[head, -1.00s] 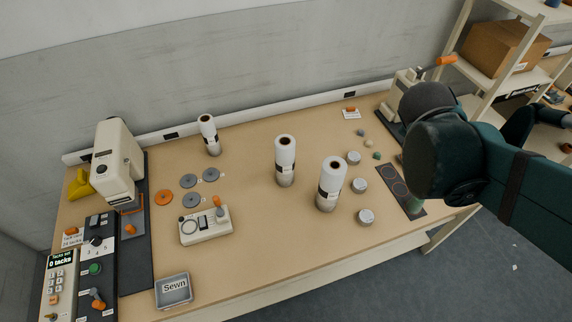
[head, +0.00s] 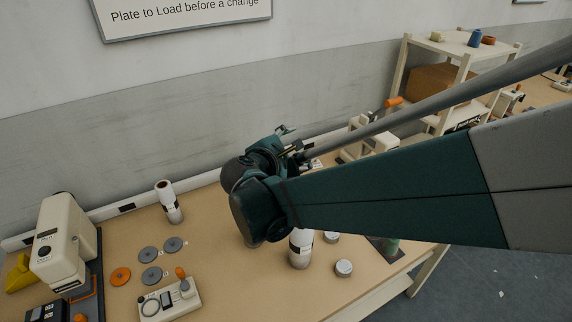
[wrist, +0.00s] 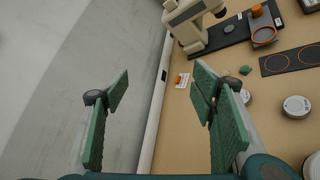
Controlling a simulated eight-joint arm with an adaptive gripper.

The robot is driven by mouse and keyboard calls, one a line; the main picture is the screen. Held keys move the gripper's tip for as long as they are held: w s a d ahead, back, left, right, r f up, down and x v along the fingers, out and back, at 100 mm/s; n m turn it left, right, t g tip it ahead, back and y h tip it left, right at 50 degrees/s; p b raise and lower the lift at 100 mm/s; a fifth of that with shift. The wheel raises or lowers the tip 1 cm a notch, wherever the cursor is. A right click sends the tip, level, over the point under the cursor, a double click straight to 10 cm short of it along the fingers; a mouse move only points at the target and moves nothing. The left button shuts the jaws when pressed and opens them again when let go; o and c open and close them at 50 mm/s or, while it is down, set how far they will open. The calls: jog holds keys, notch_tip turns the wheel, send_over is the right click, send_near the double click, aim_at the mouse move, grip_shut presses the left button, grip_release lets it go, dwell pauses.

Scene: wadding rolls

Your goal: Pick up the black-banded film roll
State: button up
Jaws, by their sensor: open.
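Two white film rolls stand upright on the bench in the head view. One roll (head: 169,203) stands at the back left, with a dark mark on its side. The other roll (head: 301,252) stands just below my arm, its top hidden; it also has a dark patch. I cannot tell which is the black-banded one. A third roll seen earlier is hidden behind my arm. My gripper (head: 291,147) is above the back of the bench, apart from both visible rolls. In the wrist view my gripper (wrist: 160,90) is open, with nothing between its green pads.
A cream machine (head: 62,240) stands at the left. Round tins (head: 344,268) are right of the near roll. A shelf (head: 465,52) stands at the back right.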

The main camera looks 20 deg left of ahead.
jog(key=s+a+f+n+t+y, duration=0.1)
jog(key=s+a+f+n+y, duration=0.25)
jog(key=a, duration=0.85)
jog(key=s+a+f+n+y, duration=0.1)
jog(key=s+a+f+n, duration=0.25)
jog(key=a+f, duration=0.55)
jog(key=s+d+f+n+h+b, duration=0.1)
jog(key=s+f+n, duration=0.15)
jog(key=s, duration=0.55)
jog(key=s+f+n+h, duration=0.1)
jog(key=s+f, duration=0.3)
jog(key=s, duration=0.4)
jog(key=d+r+t+h+b, duration=0.1)
jog(key=d+r+t+b, duration=0.1)
jog(key=d, duration=0.6)
jog(key=shift+w+d+r+t, duration=0.35)
jog(key=shift+r+t, duration=0.05)
jog(key=shift+t, duration=0.3)
jog(key=shift+n, duration=0.25)
jog(key=shift+w+b, duration=0.35)
jog(key=shift+w, duration=0.9)
jog(key=shift+w+d+b, duration=0.15)
jog(key=shift+w+b, duration=0.55)
jog(key=shift+w, duration=1.95)
